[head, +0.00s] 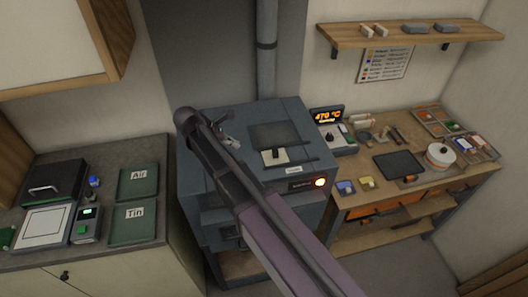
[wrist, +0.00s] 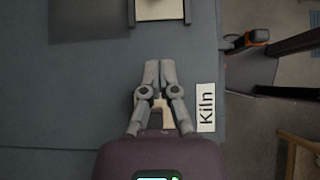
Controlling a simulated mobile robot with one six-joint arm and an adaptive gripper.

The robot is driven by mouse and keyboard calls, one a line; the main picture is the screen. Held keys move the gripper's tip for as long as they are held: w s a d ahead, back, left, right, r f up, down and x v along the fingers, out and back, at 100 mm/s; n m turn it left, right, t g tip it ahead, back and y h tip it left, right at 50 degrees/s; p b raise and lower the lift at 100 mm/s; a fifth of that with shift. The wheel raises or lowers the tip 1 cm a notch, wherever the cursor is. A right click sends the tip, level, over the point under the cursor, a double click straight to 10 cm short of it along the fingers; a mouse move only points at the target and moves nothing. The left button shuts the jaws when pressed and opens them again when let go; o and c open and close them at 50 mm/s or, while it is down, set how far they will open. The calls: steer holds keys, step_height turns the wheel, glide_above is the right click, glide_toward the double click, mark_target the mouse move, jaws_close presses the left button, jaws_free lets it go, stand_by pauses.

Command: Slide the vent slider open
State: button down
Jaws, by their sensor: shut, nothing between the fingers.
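The grey kiln (head: 215,188) stands in the middle of the head view. On its top is a cream vent slider plate (head: 268,163) with a dark knob, next to a dark rectangular panel (head: 272,132). I cannot tell whether that panel is an opening. In the wrist view the cream plate (wrist: 160,10) is cut off at the top edge, between dark rails. My gripper (wrist: 158,64) is shut and empty over the kiln top, apart from the plate. In the head view my gripper (head: 231,141) is left of the slider, and my arm hides part of the kiln.
A white Kiln label (wrist: 206,108) is right of my gripper. A wooden bench (head: 385,208) with tools is to the right. A counter (head: 100,262) with Air and Tin trays is to the left.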

mark_target(272, 156)
steer(key=shift+f, duration=0.1)
steer(key=shift+w+d+f+b, duration=0.1)
steer(key=shift+d+f+b, duration=0.35)
steer(key=shift+f+b, duration=0.15)
steer(key=b+x, duration=0.6)
steer(key=x, duration=0.3)
steer(key=shift+r, duration=0.1)
steer(key=shift+w+d+r, duration=0.15)
steer(key=shift+d, duration=0.35)
steer(key=shift+w+d+r, duration=0.1)
steer(key=shift+w+d, duration=0.05)
steer(key=shift+d, duration=0.35)
steer(key=shift+w+d, duration=0.25)
steer(key=shift+d, duration=0.55)
steer(key=shift+d, duration=0.1)
